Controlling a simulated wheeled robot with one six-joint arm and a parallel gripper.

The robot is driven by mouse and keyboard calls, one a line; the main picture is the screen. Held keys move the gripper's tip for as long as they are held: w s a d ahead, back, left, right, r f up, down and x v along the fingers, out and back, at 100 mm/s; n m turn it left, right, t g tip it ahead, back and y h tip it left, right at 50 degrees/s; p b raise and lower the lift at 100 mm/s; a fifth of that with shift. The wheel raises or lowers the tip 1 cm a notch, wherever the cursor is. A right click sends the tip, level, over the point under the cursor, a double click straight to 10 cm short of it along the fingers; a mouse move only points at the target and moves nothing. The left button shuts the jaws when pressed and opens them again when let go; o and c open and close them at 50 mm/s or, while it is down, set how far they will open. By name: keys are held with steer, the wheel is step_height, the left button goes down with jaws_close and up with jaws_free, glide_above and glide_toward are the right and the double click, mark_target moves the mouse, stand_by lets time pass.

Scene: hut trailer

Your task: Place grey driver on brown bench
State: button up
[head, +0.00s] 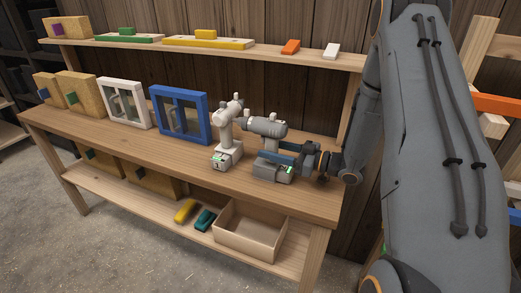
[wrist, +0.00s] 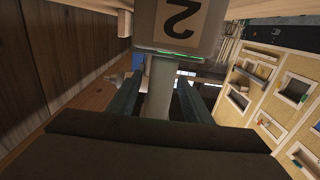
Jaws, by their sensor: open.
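The grey driver (head: 262,126) stands upright on its battery base on the brown bench (head: 150,150), near the right end. A green mark shows on its base. My gripper (head: 284,150) reaches in from the right at handle height. In the wrist view, the driver's grey handle (wrist: 160,88) passes between the two teal fingers of my gripper (wrist: 158,100), which are open around it. The base, marked "2" (wrist: 182,18), is at the top of that view. The fingers partly hide the handle in the head view.
A white driver (head: 228,135) stands close on the left. A blue-framed box (head: 180,114), a white-framed box (head: 126,103) and wooden blocks (head: 76,90) line the bench. The upper shelf (head: 210,52) holds coloured pieces. An open box (head: 250,231) sits on the lower shelf.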

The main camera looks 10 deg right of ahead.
steer(key=b+v, duration=0.1)
steer(key=v, duration=0.6)
steer(key=shift+s+d+b, duration=0.15)
steer(key=shift+b, duration=0.2)
